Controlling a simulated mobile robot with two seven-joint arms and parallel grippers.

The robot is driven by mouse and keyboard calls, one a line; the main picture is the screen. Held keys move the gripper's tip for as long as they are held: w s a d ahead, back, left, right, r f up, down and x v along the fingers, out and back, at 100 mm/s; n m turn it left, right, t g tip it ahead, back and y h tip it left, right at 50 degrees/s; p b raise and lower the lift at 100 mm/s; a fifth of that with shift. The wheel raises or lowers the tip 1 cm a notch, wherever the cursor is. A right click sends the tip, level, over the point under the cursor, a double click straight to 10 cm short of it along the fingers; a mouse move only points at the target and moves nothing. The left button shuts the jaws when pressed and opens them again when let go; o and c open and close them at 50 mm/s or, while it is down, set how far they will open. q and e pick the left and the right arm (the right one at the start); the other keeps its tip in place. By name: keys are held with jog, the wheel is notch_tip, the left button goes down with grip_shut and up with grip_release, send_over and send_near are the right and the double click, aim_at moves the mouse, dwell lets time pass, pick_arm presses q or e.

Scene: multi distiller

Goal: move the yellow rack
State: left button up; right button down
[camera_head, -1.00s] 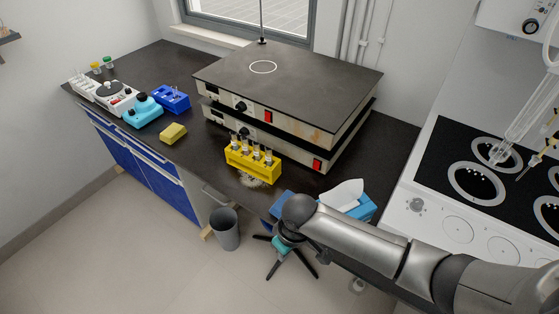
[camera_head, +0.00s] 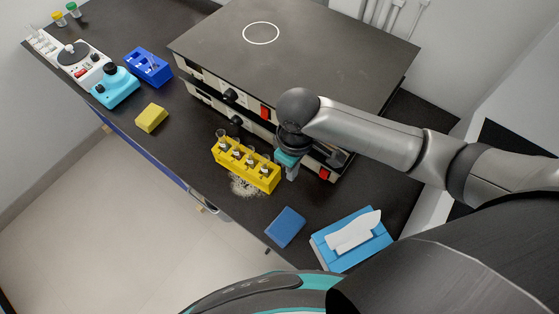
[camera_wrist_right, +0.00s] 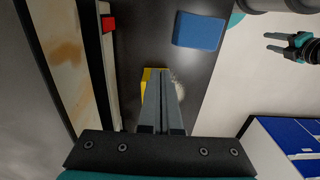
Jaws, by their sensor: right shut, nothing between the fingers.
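The yellow rack (camera_head: 245,165) stands on the dark worktop, in front of the stacked hot plates, and holds several small vials. My right gripper (camera_head: 290,172) points down just beyond the rack's right end; I cannot tell whether it touches the rack. In the right wrist view the shut fingers (camera_wrist_right: 163,115) have nothing between them and cover much of the yellow rack (camera_wrist_right: 146,76).
The hot plates (camera_head: 300,50) stand close behind the rack. A blue sponge (camera_head: 286,227) and a tissue box (camera_head: 325,249) lie to the right. A yellow sponge (camera_head: 151,118), a blue rack (camera_head: 149,67) and a turquoise device (camera_head: 115,88) are left. White grains (camera_head: 245,187) lie before the rack.

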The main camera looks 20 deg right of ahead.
jog(key=f, duration=0.3)
jog(key=f+b, duration=0.1)
jog(key=f, duration=0.2)
jog(key=f+b, duration=0.1)
jog(key=f, duration=0.3)
jog(key=shift+s, duration=0.25)
jog(key=w+a, duration=0.2)
jog(key=shift+w+r, duration=0.15)
jog(key=shift+w, duration=0.15)
pick_arm(q)
jog(key=shift+s+a+f, duration=0.2)
jog(key=shift+s+f, duration=0.1)
jog(key=shift+f, duration=0.35)
jog(key=shift+s+a+f, duration=0.15)
jog(key=shift+s+f, duration=0.15)
jog(key=shift+f, duration=0.3)
pick_arm(e)
jog(key=shift+w+a, duration=0.25)
jog(key=shift+w, duration=0.05)
pick_arm(q)
jog(key=shift+r, duration=0.1)
